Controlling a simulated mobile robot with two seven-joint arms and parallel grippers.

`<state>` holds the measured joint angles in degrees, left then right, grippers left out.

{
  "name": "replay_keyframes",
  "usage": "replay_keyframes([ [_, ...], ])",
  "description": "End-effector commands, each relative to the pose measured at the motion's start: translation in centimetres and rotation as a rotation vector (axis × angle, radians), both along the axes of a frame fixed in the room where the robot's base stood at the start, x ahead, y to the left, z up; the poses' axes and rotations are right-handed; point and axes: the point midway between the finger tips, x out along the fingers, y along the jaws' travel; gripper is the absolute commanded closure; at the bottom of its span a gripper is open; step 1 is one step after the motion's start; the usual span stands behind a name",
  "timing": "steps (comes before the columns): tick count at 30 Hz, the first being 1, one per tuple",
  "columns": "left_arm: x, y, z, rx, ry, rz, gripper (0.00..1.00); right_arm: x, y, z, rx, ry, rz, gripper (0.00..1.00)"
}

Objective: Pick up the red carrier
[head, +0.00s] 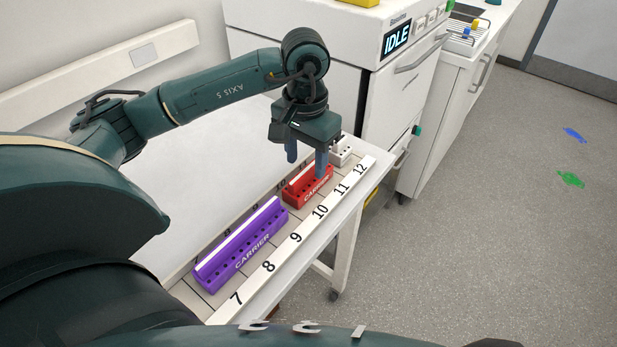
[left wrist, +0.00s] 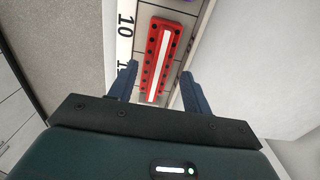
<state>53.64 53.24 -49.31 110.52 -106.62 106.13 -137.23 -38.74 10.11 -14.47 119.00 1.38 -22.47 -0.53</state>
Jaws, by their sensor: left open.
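The red carrier (head: 308,187) sits on the numbered rack on the white table, near the labels 10 and 11. It has a white strip along its top and dark holes. My left gripper (head: 306,160) points down over the far end of the red carrier, fingers apart. In the left wrist view the red carrier (left wrist: 158,62) runs lengthwise ahead, its near end lying between the open fingertips (left wrist: 158,80) of my left gripper. Nothing is held. In the head view one finger hides part of the carrier's far end. My right gripper is not in view.
A longer purple carrier (head: 242,246) lies nearer on the same rack (head: 282,252). A small white block with dark parts (head: 341,150) stands just beyond the red carrier. A white machine showing IDLE (head: 397,39) stands behind the table.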

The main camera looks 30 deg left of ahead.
Motion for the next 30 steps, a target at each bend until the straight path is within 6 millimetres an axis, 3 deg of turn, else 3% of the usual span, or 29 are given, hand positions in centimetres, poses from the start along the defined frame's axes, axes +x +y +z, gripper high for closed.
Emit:
replay_keyframes([
  [10,-0.2,-0.3,-4.5,0.0,0.004,0.001,0.51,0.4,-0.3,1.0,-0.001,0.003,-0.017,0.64],
  [19,-0.2,-0.3,-5.1,0.0,0.001,0.0,0.51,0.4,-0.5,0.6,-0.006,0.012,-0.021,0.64],
  [30,-0.2,-0.3,-5.1,0.0,0.001,0.0,0.8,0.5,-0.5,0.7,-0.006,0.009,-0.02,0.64],
])
